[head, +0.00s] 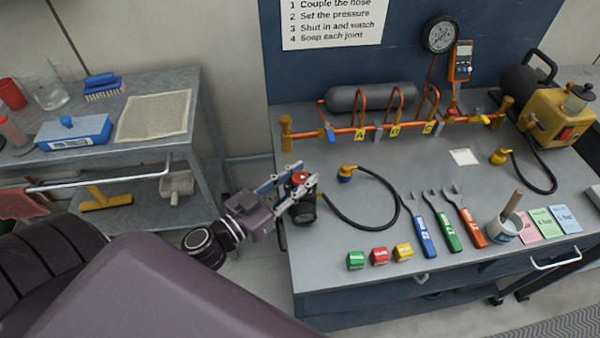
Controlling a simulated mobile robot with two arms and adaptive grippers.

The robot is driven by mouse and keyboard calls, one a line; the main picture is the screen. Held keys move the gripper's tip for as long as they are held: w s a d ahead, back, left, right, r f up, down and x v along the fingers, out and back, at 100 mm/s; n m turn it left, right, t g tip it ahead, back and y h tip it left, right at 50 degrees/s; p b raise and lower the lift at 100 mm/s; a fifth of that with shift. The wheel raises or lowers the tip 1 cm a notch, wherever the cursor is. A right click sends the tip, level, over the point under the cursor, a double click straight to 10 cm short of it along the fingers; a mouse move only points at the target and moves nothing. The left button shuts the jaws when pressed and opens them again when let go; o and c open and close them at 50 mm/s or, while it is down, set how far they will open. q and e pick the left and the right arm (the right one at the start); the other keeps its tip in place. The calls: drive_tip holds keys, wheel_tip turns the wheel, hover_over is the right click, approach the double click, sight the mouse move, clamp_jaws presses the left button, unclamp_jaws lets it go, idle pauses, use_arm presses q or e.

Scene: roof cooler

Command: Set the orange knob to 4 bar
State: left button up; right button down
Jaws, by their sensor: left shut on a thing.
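The orange knob (299,177) looks red-orange and sits at the left edge of the workbench, on top of a dark round body (302,212). My left gripper (302,179) reaches in from the left and is shut on the knob, with a finger on either side. The fingers partly hide the knob, and no scale marks on it can be read. A round dial gauge (439,34) is on the blue back panel; its needle reading is too small to tell. My right gripper is not in view.
Farther back runs the orange pipe manifold (360,130). Colored blocks (379,256) and wrenches (444,220) lie toward the front. A grey cart (190,100) stands left.

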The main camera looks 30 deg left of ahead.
use_arm(q)
drive_tip(key=m+g+h, duration=0.2)
drive_tip(key=m+h, duration=0.1)
drive_tip(key=h, duration=0.1)
drive_tip(key=shift+w+a+p, duration=0.1)
drive_tip(key=shift+p, duration=0.25)
drive_tip(key=shift+m+g+h, duration=0.8)
drive_tip(key=shift+m+h, duration=0.1)
drive_tip(key=shift+h, duration=0.2)
drive_tip(key=shift+f+m+g+h+b, duration=0.15)
drive_tip(key=shift+m+g+h+b, duration=0.35)
drive_tip(key=shift+h+b, duration=0.1)
drive_tip(key=m+g+h+b, duration=0.2)
drive_tip(key=m+g+b, duration=0.1)
drive_tip(key=g, duration=0.1)
drive_tip(key=shift+f+h, duration=0.1)
drive_tip(key=shift+h, duration=0.3)
drive_tip(key=shift+m+g+h+b, duration=0.7)
drive_tip(key=shift+m+g+b, duration=0.4)
drive_tip(key=shift+g+b, duration=0.65)
drive_tip(key=shift+r, duration=0.2)
drive_tip(key=o, duration=1.2)
drive_tip(key=shift+d, duration=0.2)
drive_tip(key=shift+c, duration=0.2)
